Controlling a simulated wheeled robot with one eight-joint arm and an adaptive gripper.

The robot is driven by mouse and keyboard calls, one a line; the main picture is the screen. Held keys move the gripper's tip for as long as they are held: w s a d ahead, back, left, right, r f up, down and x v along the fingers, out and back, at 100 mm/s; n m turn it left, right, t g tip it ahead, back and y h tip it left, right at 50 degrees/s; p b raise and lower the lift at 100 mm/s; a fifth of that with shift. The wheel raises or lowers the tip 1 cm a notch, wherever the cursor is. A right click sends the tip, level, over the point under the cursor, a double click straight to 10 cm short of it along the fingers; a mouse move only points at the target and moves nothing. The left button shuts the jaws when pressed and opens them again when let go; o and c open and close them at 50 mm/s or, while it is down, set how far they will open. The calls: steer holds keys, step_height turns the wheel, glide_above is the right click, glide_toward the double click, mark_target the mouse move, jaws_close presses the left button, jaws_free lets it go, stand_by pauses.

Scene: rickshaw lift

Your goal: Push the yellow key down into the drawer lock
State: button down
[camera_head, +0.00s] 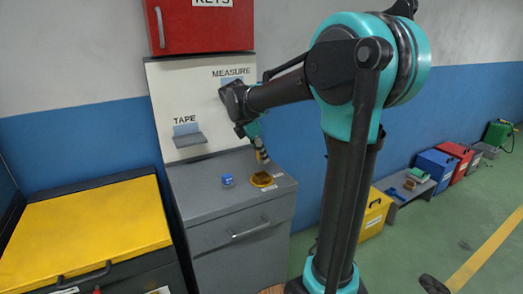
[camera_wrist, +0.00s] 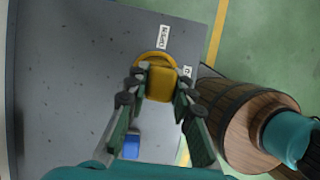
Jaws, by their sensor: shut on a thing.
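The yellow key (camera_wrist: 161,83) is between the fingers of my gripper (camera_wrist: 160,98) in the wrist view, and my gripper is shut on its block-shaped head. Under it is the round yellow ring of the drawer lock (camera_wrist: 150,58), set in the grey cabinet top (camera_wrist: 60,80). In the head view my gripper (camera_head: 262,162) points down over the lock (camera_head: 264,181) near the cabinet's right side. The fingers hide most of the key there. I cannot tell how deep the key sits in the lock.
A small blue object (camera_head: 227,180) stands on the cabinet top (camera_head: 200,190), left of the lock; it also shows in the wrist view (camera_wrist: 131,146). A closed drawer with a handle (camera_head: 250,229) is below. A wooden barrel (camera_wrist: 240,115) stands close beside the cabinet.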

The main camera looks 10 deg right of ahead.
mark_target(261, 174)
steer(key=shift+f, duration=2)
steer(key=shift+f, duration=0.85)
steer(key=shift+s+f, duration=0.4)
steer(key=shift+f, duration=0.4)
stand_by(1.1)
steer(key=shift+f, duration=0.15)
steer(key=shift+w+f, duration=0.3)
steer(key=shift+f, duration=0.05)
